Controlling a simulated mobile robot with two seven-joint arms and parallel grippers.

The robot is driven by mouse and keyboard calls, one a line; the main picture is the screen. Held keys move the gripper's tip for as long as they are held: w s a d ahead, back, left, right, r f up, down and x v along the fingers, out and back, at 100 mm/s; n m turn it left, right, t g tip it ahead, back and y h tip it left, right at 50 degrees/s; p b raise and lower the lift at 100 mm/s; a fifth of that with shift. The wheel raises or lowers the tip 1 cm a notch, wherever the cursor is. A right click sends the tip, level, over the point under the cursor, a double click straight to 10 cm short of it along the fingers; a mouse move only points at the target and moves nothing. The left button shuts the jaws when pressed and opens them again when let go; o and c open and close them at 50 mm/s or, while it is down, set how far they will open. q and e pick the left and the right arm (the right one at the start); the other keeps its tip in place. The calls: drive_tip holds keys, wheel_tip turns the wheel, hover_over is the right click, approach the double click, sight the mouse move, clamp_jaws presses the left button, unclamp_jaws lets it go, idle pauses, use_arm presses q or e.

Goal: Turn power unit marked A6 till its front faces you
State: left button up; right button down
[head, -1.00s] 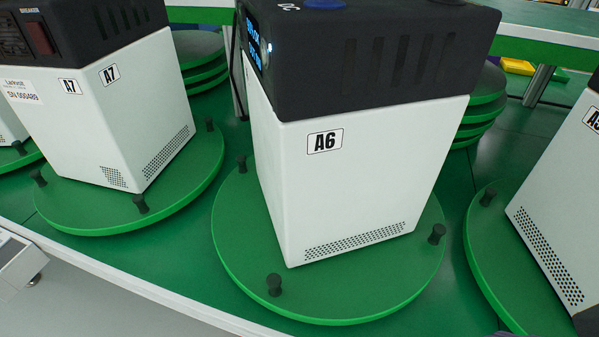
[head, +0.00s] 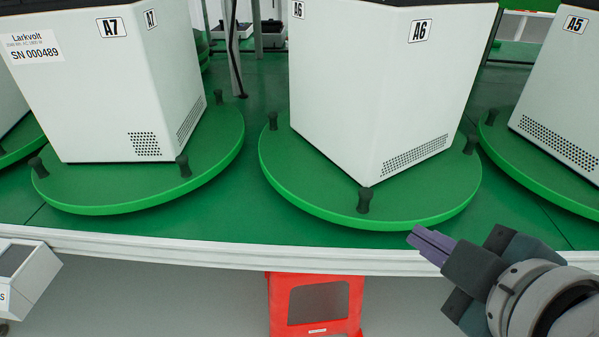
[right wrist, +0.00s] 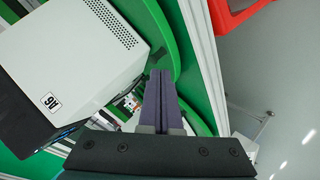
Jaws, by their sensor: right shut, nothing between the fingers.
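The power unit marked A6 (head: 350,90) is a white box standing on a green turntable disc (head: 310,205) with dark pegs (head: 364,200) near its rim. One vertical edge points towards me, with A6 labels on both visible faces. In the right wrist view the unit (right wrist: 85,50) lies at left, with a dark top and an A6 label. My right gripper (head: 417,238) is shut and empty, just outside the disc's front right rim. It also shows in the right wrist view (right wrist: 160,78). My left gripper is not in view.
The A7 unit (head: 110,80) on its disc stands at left and the A5 unit (head: 565,90) at right. A pale table edge (head: 220,252) runs along the front. A red stool-like object (head: 276,310) is below it, and a grey device (head: 25,275) is at lower left.

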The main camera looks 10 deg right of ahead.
drive_tip(key=w+a+f+n+t+y+b, duration=0.2)
drive_tip(key=w+a+f+n+t+b, duration=0.3)
drive_tip(key=f+n+b, duration=0.4)
drive_tip(key=shift+t, duration=0.7)
drive_tip(key=w+b, duration=0.1)
drive_tip(key=w, duration=0.2)
drive_tip(key=w+a+b, duration=0.1)
drive_tip(key=w, duration=0.2)
drive_tip(key=w+b, duration=0.1)
drive_tip(key=w, duration=0.2)
drive_tip(key=shift+a+r+b, duration=0.15)
drive_tip(key=shift+r+b, duration=0.2)
drive_tip(key=shift+r, duration=0.05)
drive_tip(key=d, duration=0.1)
drive_tip(key=s+d+p, duration=0.1)
drive_tip(key=d, duration=0.1)
drive_tip(key=shift+s+d+r, duration=0.1)
drive_tip(key=shift+s+d, duration=0.05)
drive_tip(key=shift+d, duration=0.1)
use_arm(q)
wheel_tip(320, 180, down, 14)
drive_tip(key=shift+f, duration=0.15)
use_arm(e)
drive_tip(key=shift+d, duration=0.2)
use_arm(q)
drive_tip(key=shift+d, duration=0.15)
use_arm(e)
drive_tip(key=shift+s+d, duration=0.1)
